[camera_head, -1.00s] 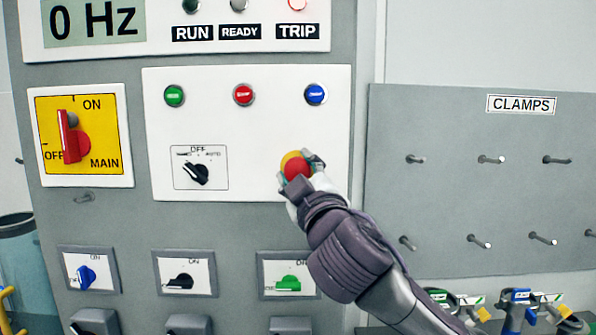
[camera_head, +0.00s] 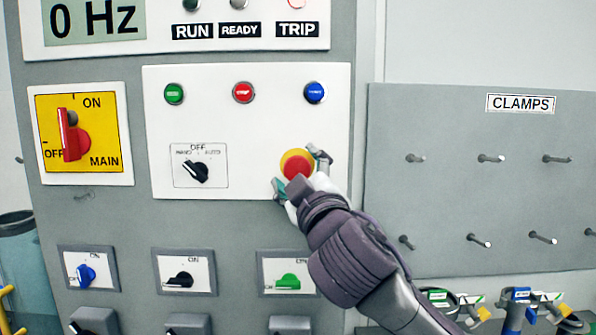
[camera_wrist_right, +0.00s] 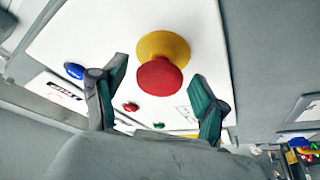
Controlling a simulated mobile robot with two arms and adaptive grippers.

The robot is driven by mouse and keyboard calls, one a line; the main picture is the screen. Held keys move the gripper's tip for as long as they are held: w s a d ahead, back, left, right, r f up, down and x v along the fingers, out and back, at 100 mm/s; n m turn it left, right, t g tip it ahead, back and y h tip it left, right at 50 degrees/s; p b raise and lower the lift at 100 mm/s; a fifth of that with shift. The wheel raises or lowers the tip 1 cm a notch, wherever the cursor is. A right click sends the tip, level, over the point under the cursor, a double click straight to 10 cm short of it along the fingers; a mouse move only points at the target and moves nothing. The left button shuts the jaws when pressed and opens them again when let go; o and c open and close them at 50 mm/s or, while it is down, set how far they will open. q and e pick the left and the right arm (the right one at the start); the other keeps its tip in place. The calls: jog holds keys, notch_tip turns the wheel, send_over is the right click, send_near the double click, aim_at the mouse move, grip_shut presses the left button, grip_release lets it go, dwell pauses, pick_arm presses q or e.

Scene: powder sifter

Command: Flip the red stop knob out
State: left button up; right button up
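The red stop knob (camera_head: 299,166) sits on a round yellow base (camera_head: 289,157) at the lower right of the white control panel. My right gripper (camera_head: 299,174) is at the knob, with one finger to its upper right and one to its lower left. In the right wrist view the knob (camera_wrist_right: 160,78) shows in front of the open fingers (camera_wrist_right: 158,98), clear of both. The gripper is open and holds nothing. My left gripper is in no view.
Green (camera_head: 174,94), red (camera_head: 243,93) and blue (camera_head: 315,92) buttons are above on the same panel. A black selector (camera_head: 198,172) is left of the knob. A grey board of pegs (camera_head: 470,180) stands at the right.

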jog(key=v, duration=1.2)
